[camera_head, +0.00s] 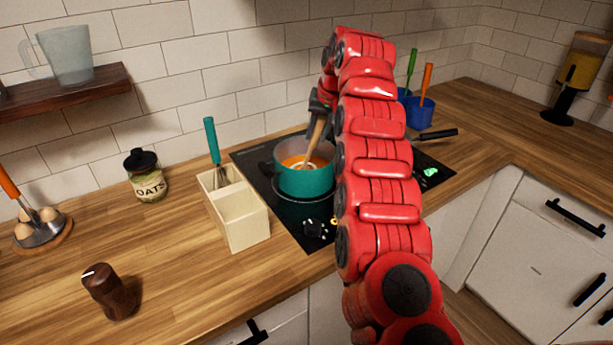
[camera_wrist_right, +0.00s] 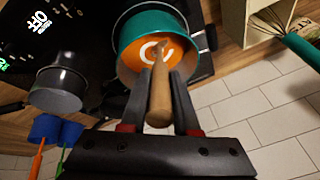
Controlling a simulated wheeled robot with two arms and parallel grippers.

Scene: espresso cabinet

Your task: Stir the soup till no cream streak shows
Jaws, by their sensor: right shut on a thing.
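A teal pot (camera_head: 306,181) stands on the black cooktop with orange soup (camera_head: 297,161) in it. In the right wrist view the soup (camera_wrist_right: 133,62) shows a white curved cream streak (camera_wrist_right: 153,49) near its middle. My right gripper (camera_head: 320,105) is above the pot, shut on the handle of a wooden spoon (camera_head: 314,138). The spoon also shows in the right wrist view (camera_wrist_right: 160,100), between the fingers, with its lower end in the soup. The spoon's head is hidden. My left gripper is in neither view.
A cream wooden utensil box (camera_head: 243,219) with a teal-handled whisk (camera_head: 212,142) stands left of the cooktop (camera_head: 262,170). A grey pan (camera_wrist_right: 58,92) and blue cups (camera_wrist_right: 45,128) are on the other side. An oats jar (camera_head: 147,178) and brown mill (camera_head: 108,292) stand further left.

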